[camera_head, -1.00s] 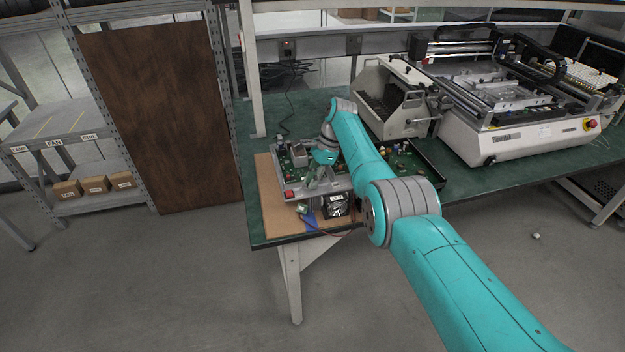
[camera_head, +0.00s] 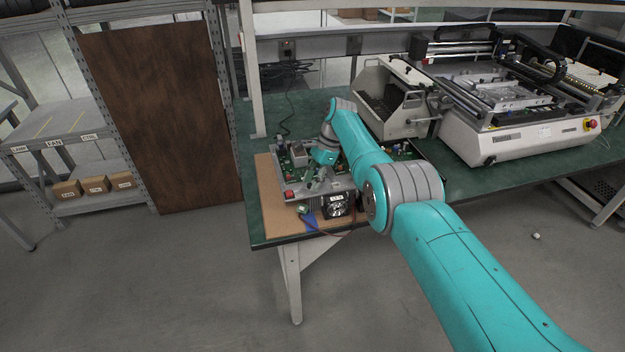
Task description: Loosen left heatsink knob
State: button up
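A green circuit board fixture (camera_head: 283,163) with a grey front frame and a red button (camera_head: 289,194) sits at the left end of the green workbench. A grey block (camera_head: 299,153), possibly the heatsink, stands on the board. The left heatsink knob is too small to tell apart. My gripper (camera_head: 314,184) is low over the front part of the board, in front of the grey block. It is small and partly merged with the parts behind it, so its fingers and any contact with a knob cannot be made out.
A black fan (camera_head: 337,206) and a blue item (camera_head: 309,221) lie by the fixture on a brown mat (camera_head: 268,205). A grey feeder box (camera_head: 392,97) and a large white machine (camera_head: 520,138) stand to the right. A brown panel (camera_head: 160,115) stands left of the bench.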

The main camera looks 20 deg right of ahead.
jog(key=s+v, duration=0.1)
jog(key=v, duration=1.1)
jog(key=shift+w, duration=0.45)
jog(key=shift+f, duration=0.1)
